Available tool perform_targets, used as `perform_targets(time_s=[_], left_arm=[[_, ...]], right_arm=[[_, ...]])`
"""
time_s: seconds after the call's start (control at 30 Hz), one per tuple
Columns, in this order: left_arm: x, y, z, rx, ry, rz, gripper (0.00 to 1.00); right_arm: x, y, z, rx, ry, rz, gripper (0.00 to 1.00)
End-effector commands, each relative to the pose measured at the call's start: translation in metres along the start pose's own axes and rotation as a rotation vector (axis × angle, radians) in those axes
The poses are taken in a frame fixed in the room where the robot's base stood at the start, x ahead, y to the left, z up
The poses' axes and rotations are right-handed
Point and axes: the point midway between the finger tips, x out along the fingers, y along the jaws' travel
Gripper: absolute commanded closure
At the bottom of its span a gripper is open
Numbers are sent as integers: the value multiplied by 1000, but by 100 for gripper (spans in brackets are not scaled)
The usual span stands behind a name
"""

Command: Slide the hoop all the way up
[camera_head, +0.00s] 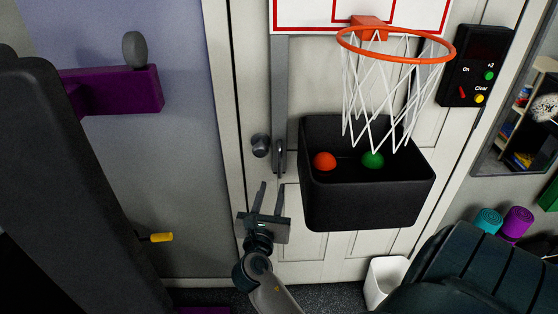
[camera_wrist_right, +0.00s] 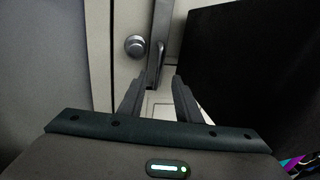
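The basketball hoop has an orange rim (camera_head: 398,60), a white net (camera_head: 362,100) and a white backboard with red lines (camera_head: 300,14), in front of a white door. A grey vertical rail (camera_head: 279,85) runs down below the backboard. A small grey handle (camera_head: 279,156) is at its lower end, and it also shows in the right wrist view (camera_wrist_right: 160,52). My right gripper (camera_head: 270,186) is open and empty, fingers pointing up, just below the handle. In the right wrist view its fingertips (camera_wrist_right: 159,79) stand apart below the handle. My left gripper is not in view.
A black bin (camera_head: 365,210) holding an orange ball (camera_head: 324,161) and a green ball (camera_head: 372,160) hangs right of the handle. A round door knob (camera_head: 260,145) is close on its left. A black score panel (camera_head: 475,65) is at right. A white bin (camera_head: 388,280) stands below.

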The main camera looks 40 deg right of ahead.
Motion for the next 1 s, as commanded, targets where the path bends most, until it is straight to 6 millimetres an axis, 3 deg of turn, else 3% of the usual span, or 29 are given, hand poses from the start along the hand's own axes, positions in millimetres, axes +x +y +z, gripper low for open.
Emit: perform_targets(time_s=[0.6, 0.8, 1.0], left_arm=[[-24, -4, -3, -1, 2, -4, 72], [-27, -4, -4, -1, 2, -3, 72], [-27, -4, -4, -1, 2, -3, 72]], right_arm=[[109, 0, 3, -2, -2, 0, 69], [128, 0, 1, -1, 0, 0, 69], [133, 0, 0, 0, 0, 0, 69]])
